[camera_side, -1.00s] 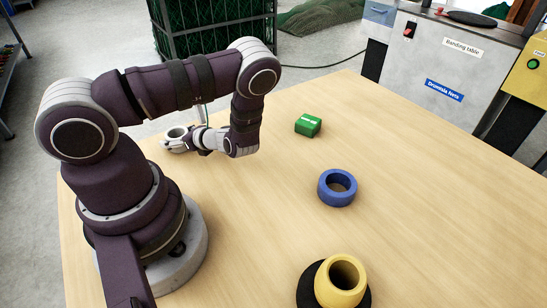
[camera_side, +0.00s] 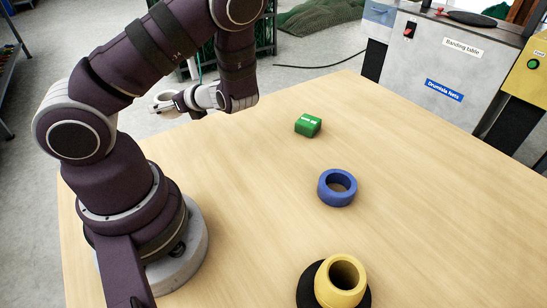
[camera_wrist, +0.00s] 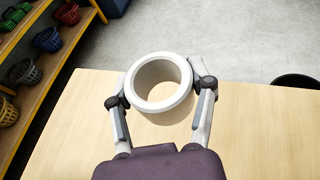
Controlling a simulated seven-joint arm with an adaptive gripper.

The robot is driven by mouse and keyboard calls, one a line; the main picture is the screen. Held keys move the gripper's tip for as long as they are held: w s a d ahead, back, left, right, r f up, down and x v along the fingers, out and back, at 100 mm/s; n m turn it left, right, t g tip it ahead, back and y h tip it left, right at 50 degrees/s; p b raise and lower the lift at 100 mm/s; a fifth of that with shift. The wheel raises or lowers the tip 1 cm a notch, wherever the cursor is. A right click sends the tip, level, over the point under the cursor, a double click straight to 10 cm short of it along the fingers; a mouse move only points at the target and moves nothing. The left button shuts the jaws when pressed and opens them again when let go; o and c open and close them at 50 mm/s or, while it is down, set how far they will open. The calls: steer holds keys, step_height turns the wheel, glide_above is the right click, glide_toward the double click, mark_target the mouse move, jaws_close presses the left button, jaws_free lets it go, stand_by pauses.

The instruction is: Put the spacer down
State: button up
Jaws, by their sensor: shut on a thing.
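The spacer is a short white-grey ring (camera_wrist: 157,113). My gripper (camera_wrist: 160,88) is shut on its outside, with one finger on each side, in the wrist view. The side view shows my gripper (camera_side: 172,102) holding the spacer (camera_side: 163,98) raised above the far left part of the table. The wood table top (camera_side: 240,210) shows below and through the ring in the wrist view.
A green block (camera_side: 308,125), a blue ring (camera_side: 337,188) and a yellow ring (camera_side: 341,281) on a black round base (camera_side: 306,286) stand on the table. The banding table machine (camera_side: 440,70) is beyond the far edge. Bare wood lies between my arm and these things.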

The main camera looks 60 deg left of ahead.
steer(key=d+f+m+t, duration=0.1)
steer(key=d, duration=0.2)
steer(key=w+d+f+t, duration=0.1)
steer(key=d, duration=0.3)
steer(key=d+f+m+t, duration=0.1)
steer(key=d+f, duration=0.1)
steer(key=d, duration=0.1)
steer(key=shift+w+d+f+m+y, duration=0.1)
steer(key=shift+w+d+m+y, duration=0.2)
steer(key=shift+w+d, duration=0.1)
glide_above(236, 128)
steer(key=shift+s+d+f, duration=0.15)
steer(key=shift+d+f, duration=0.05)
steer(key=shift+f, duration=0.5)
steer(key=shift+a+f, duration=0.1)
steer(key=shift+f, duration=0.15)
steer(key=shift+w+f, duration=0.2)
steer(key=shift+f, duration=1.35)
steer(key=o, duration=1.1)
steer(key=shift+o, duration=0.2)
